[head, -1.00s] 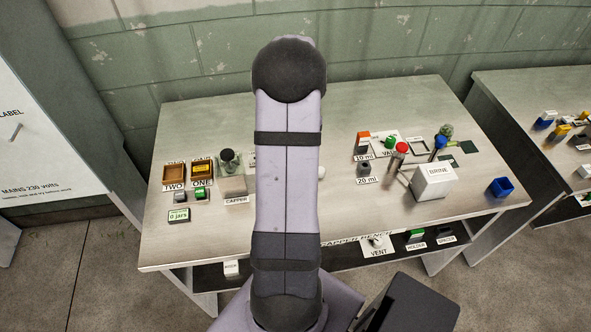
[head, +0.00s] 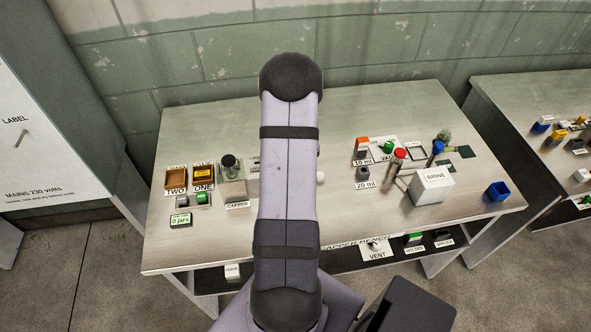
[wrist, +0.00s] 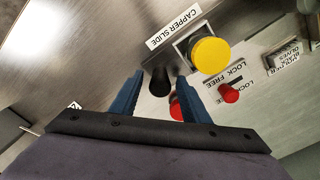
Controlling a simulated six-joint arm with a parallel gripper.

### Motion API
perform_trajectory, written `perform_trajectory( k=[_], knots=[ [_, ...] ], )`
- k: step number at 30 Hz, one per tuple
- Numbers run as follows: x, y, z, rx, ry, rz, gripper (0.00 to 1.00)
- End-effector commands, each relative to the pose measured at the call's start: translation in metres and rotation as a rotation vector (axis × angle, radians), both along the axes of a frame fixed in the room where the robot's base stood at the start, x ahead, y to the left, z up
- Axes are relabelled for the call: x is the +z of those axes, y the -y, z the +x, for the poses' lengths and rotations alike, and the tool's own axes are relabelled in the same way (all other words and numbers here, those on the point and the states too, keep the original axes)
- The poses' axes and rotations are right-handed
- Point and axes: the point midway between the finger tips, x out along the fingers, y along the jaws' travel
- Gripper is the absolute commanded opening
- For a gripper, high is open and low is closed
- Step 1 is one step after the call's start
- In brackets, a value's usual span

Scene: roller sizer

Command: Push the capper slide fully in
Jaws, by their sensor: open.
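In the wrist view a dark cylindrical knob (wrist: 160,83) stands by the label "CAPPER SLIDE" (wrist: 175,27). My gripper (wrist: 160,75) is open, its two blue fingers on either side of the knob in the picture. I cannot tell whether they touch it, or how far in the slide is. In the head view the capper (head: 232,182) stands at the left of the bench. My arm hides the gripper and the middle of the bench there.
A yellow button (wrist: 210,55) sits right of the fingers, with a red knob (wrist: 230,93) by the "LOCK" and "FREE" labels. Another red part (wrist: 176,108) is partly behind the right finger. The white brine box (head: 432,185) is at the bench's right; bare metal lies in front.

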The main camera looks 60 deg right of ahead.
Motion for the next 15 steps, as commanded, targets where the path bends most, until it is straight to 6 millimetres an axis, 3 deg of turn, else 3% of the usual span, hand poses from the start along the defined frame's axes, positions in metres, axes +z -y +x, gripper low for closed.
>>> perform_trajectory(
  k=[5,10,15],
  knots=[
    [-0.0001,0.0001,0.0001,0.0,0.0,0.0,0.42],
    [0.0,0.0,0.0,0.0,0.0,0.0,0.02],
    [0.0001,-0.0013,0.0014,0.001,0.0,0.0,0.0]
  ],
)
